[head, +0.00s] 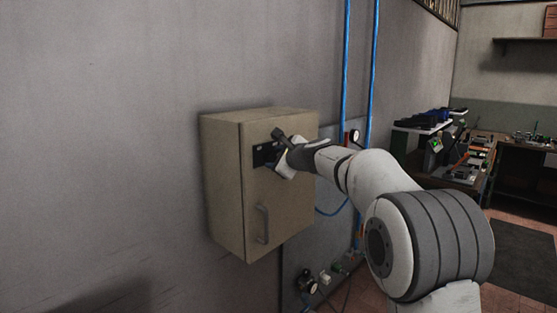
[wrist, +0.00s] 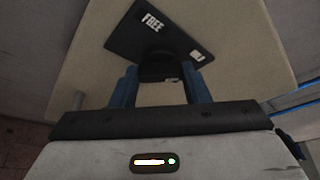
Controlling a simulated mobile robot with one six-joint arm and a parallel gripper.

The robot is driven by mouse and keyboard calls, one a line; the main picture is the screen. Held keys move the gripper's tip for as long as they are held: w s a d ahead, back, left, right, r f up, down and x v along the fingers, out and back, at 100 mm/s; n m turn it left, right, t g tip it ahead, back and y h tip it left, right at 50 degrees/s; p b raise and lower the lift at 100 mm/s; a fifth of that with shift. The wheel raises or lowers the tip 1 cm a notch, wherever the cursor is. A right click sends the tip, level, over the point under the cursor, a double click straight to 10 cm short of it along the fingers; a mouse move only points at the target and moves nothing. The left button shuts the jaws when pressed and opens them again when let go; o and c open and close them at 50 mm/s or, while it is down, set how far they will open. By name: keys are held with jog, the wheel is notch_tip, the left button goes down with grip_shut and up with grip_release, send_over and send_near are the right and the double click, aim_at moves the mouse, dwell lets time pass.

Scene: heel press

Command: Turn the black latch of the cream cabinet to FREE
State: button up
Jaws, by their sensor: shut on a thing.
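The cream cabinet (head: 226,190) hangs on the grey wall, its door shut, with a grey bar handle (head: 262,223) low on the door. A dark plate (head: 264,155) sits high on the door. In the wrist view this plate (wrist: 128,30) carries the white word FREE and a second marking too small to read. The black latch (wrist: 160,70) lies over the plate's lower edge. My gripper (wrist: 160,80) has its two blue fingers on either side of the latch, shut on it. In the head view my gripper (head: 277,155) is at the plate, and the wrist partly hides the latch.
Blue hoses (head: 347,60) run down the wall to the right of the cabinet, near my arm. A gauge (head: 354,136) and fittings (head: 325,277) are on the panel there. Workbenches (head: 458,170) stand farther right. The wall left of the cabinet is bare.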

jog(key=shift+a+f+n+t+y+b, duration=0.15)
jog(key=shift+n+t+y+b, duration=0.55)
jog(key=shift+n+b, duration=3.35)
jog(key=shift+d+f+n+t+y+b, duration=0.1)
jog(key=shift+f+n+t+y+b, duration=0.75)
jog(key=shift+b, duration=5.65)
jog(key=shift+a+r+n+t+y+b, duration=0.25)
jog(key=shift+n+t+b, duration=0.7)
jog(key=shift+n+b, duration=3.4)
jog(key=shift+d+r+m+b, duration=0.15)
jog(key=shift+m+b, duration=0.5)
jog(key=shift+b, duration=0.4)
jog(key=o, duration=1)
